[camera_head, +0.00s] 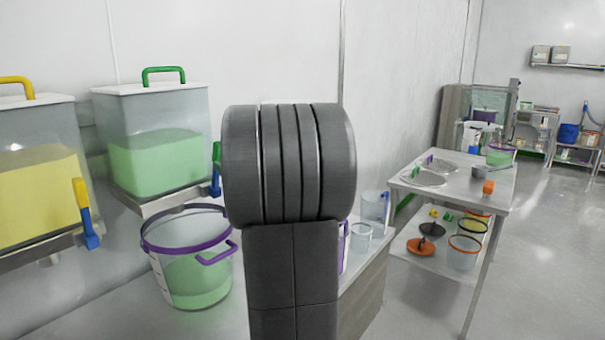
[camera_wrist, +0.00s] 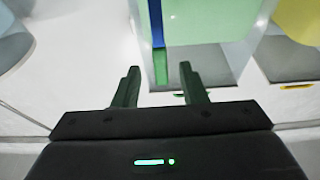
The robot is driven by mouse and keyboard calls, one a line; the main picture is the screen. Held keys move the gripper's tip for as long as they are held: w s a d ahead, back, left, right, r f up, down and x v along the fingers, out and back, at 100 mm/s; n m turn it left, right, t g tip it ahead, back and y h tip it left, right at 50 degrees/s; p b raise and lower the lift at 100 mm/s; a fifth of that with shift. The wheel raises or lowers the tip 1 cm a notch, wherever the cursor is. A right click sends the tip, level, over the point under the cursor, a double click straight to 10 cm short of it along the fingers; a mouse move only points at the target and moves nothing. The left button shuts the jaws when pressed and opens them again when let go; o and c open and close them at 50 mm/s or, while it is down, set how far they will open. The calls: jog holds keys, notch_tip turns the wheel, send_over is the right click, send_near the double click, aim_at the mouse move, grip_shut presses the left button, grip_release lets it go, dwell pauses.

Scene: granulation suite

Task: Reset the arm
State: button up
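The green-handled hopper (camera_head: 155,150) is left of my arm. The purple-rimmed bucket (camera_head: 190,262) with some green powder stands below it, close to my arm.
A hopper of yellow powder (camera_head: 40,190) with a yellow and blue lever is at far left. Right of my arm, clear beakers (camera_head: 374,210) stand on a counter. The floor (camera_head: 550,260) at right is clear.

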jog(key=shift+s+d+f+t+y+b, duration=0.2)
jog(key=shift+s+d+f+b, duration=0.25)
jog(key=shift+d, duration=0.15)
jog(key=shift+s+d+f+t+y+b, duration=0.2)
jog(key=shift+s+d+f+b, duration=0.2)
jog(key=shift+d, duration=0.2)
jog(key=shift+s, duration=0.1)
